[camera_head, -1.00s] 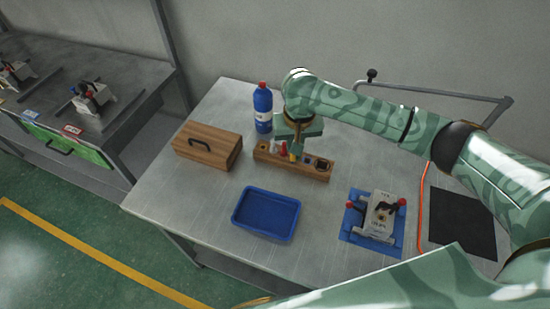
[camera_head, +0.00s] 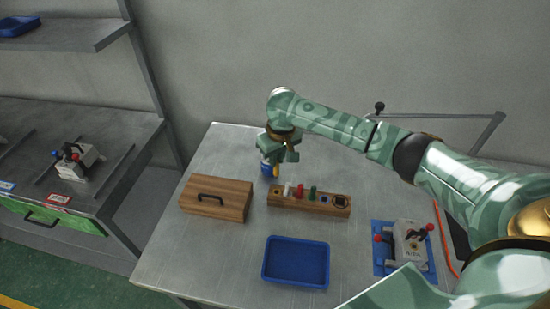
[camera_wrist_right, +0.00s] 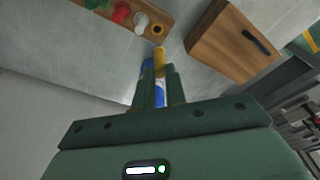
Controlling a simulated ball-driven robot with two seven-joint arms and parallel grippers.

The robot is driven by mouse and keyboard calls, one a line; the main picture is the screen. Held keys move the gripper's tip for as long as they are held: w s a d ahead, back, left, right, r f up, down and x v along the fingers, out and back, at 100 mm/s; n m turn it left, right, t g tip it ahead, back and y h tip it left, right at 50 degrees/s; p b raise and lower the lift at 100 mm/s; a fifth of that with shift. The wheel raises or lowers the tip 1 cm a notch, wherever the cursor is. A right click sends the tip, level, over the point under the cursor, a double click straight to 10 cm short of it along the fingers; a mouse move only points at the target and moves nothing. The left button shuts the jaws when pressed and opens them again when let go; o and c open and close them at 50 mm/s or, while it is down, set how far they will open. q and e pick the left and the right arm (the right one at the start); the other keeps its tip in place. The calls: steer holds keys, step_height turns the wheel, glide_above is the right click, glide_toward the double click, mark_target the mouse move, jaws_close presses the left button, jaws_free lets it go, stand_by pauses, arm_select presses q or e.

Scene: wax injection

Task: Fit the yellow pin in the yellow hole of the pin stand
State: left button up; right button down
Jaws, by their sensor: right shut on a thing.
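The yellow pin (camera_wrist_right: 160,58) is between the fingers of my right gripper (camera_wrist_right: 161,75), which is shut on it. In the head view the pin (camera_head: 276,171) hangs below my right gripper (camera_head: 279,160), behind the left end of the wooden pin stand (camera_head: 322,207). The pin is apart from the stand in the wrist view. The stand (camera_wrist_right: 135,14) there shows a yellow-rimmed hole (camera_wrist_right: 157,30) at its end, beside the white pin (camera_wrist_right: 141,19). My left gripper is not in view.
A wooden box (camera_head: 216,197) with a black handle is left of the stand. A blue tray (camera_head: 297,284) lies in front, and a fixture on a blue plate (camera_head: 380,268) at right.

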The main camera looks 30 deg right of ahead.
mark_target(278, 174)
steer(key=shift+s+d+n, duration=0.1)
steer(key=shift+d+n, duration=0.05)
steer(key=shift+n, duration=0.15)
steer(key=shift+r+p, duration=0.2)
steer(key=shift+p, duration=0.8)
steer(key=shift+f+b, duration=1.25)
steer(key=shift+f, duration=1.85)
steer(key=shift+r, duration=0.1)
steer(key=shift+p, duration=0.35)
